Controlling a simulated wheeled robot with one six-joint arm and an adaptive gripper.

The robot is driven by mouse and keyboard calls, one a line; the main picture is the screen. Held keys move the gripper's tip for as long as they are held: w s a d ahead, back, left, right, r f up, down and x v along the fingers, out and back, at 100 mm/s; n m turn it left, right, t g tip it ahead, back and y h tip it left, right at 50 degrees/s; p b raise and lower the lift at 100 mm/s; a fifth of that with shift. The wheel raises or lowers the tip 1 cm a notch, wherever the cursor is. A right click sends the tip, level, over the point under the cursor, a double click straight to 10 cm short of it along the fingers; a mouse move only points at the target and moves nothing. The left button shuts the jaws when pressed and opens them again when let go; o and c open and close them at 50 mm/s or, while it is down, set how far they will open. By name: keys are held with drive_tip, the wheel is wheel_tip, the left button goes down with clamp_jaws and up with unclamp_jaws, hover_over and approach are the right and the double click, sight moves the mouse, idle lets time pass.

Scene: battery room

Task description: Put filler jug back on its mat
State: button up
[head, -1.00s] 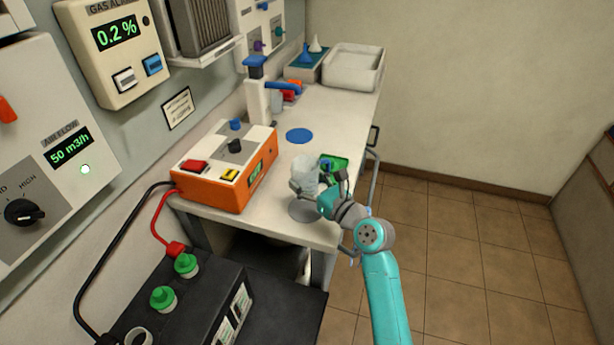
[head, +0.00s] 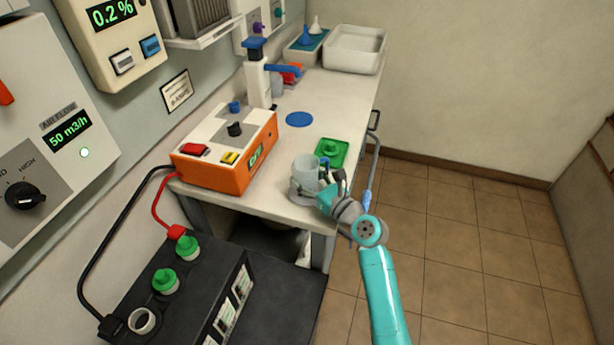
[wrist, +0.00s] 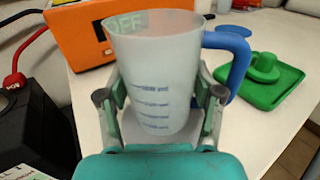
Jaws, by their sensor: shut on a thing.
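The filler jug (head: 306,168) is a translucent whitish cup with a blue handle, upright at the near end of the bench. In the wrist view the jug (wrist: 157,75) shows blue volume marks, and its handle is on the right. My gripper (head: 318,188) is shut on the jug, with one finger on each side of its body; the gripper also shows in the wrist view (wrist: 160,105). A grey round mat (head: 298,196) lies under the jug, largely hidden by the jug and gripper. I cannot tell whether the jug's base touches it.
An orange charger box (head: 225,150) stands close left of the jug. A green tray (head: 341,152) with a green piece lies close right. A blue round mat (head: 299,119) lies bare farther back, near a white dispenser (head: 258,85). A black battery (head: 190,305) is at the lower left.

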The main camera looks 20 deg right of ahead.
drive_tip(key=shift+f, duration=0.35)
idle(0.3)
drive_tip(key=o, duration=1.1)
